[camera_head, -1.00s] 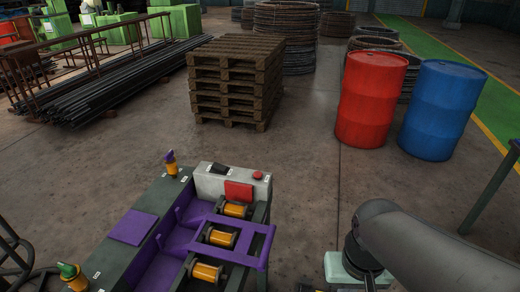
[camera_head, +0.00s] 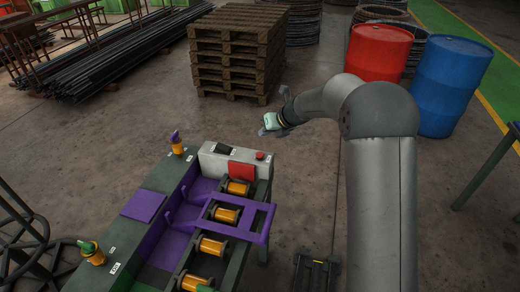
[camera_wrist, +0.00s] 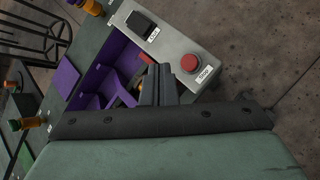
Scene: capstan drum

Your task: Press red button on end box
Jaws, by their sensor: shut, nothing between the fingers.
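The end box (camera_head: 211,163) is a pale grey box at the far end of the purple and dark green machine. Its round red button (camera_head: 260,155) sits at the right end of the top, with a black switch (camera_head: 223,148) to the left. In the wrist view the red button (camera_wrist: 190,62) shows clearly beside a white label, just right of my fingertips. My gripper (camera_head: 269,126) is beyond the box in the head view, apart from the button. In the wrist view my gripper (camera_wrist: 158,72) has its fingers together, shut and empty. The fingers hide part of the machine.
A purple frame (camera_head: 258,222) and several orange rollers (camera_head: 226,215) lie in front of the box. Stacked pallets (camera_head: 236,50), a red drum (camera_head: 379,52) and a blue drum (camera_head: 449,85) stand behind. The floor right of the machine is mostly clear.

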